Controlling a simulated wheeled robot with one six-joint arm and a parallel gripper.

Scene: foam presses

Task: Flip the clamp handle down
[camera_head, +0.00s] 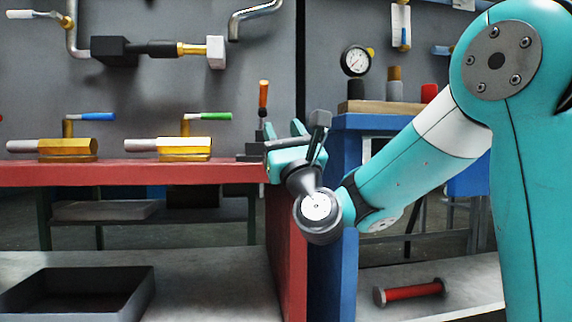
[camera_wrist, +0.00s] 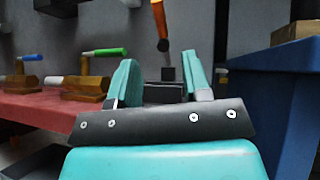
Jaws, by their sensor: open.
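The clamp handle (camera_head: 263,95) is an orange-brown grip standing upright above a dark clamp body at the right end of the red bench. In the wrist view the handle (camera_wrist: 160,20) rises at top centre, above the dark clamp base (camera_wrist: 165,91). My gripper (camera_head: 290,135) is at the bench's right end, in front of the clamp and partly hiding it. In the wrist view its two teal fingers (camera_wrist: 162,80) are spread apart, with the clamp base showing beyond and between them. Nothing is held. Whether the fingers touch the clamp cannot be told.
Two brass valves with a blue lever (camera_head: 97,117) and a green lever (camera_head: 217,117) stand on the red bench (camera_head: 130,173) to the left. A blue bench (camera_head: 342,200) is close on the right, with a gauge (camera_head: 356,60) above it. A black tray (camera_head: 80,292) lies below.

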